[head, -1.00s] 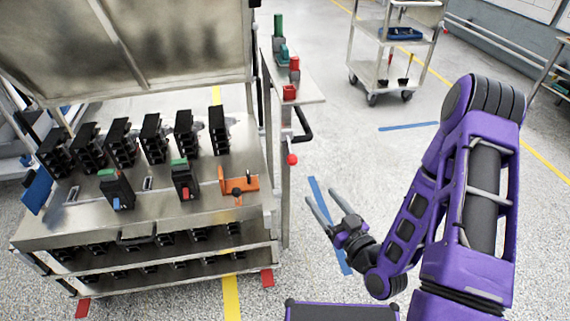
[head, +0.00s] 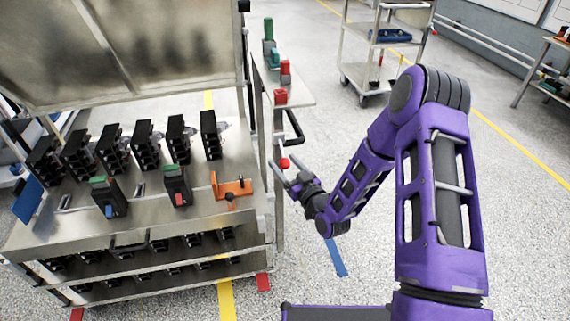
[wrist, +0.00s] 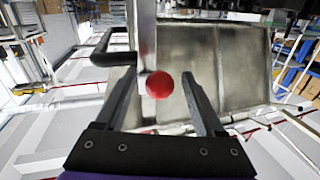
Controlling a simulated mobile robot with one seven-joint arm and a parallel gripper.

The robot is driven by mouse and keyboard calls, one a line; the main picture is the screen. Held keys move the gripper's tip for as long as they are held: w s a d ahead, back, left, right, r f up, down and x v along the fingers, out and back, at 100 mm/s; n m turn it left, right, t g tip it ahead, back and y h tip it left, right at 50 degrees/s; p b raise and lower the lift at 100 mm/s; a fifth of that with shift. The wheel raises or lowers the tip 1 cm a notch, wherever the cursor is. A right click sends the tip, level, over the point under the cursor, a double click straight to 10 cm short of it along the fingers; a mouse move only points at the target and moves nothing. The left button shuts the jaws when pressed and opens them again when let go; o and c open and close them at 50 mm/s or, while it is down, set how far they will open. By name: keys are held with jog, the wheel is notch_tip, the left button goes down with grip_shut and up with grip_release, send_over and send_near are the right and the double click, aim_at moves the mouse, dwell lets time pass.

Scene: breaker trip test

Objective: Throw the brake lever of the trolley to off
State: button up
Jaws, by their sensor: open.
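The trolley (head: 105,247) is a metal cart at the left of the head view. Its brake lever appears as a red ball knob (head: 284,162) on the cart's right side, below a black handle. In the wrist view the red knob (wrist: 159,85) is between my two fingers, with a visible gap on each side. My gripper (head: 284,175) is open at the cart's right side, its fingertips close to the knob. The wrist view also shows my gripper (wrist: 160,90) with both fingers apart. I cannot tell whether either finger touches the knob.
A black handle (head: 294,127) sits just above the knob, and also shows in the wrist view (wrist: 112,58). A side shelf (head: 297,92) with red and green parts overhangs there. An orange bracket (head: 232,187) and several black breakers stand on the cart top.

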jog(key=shift+c, duration=0.3)
grip_shut()
dwell(1.2)
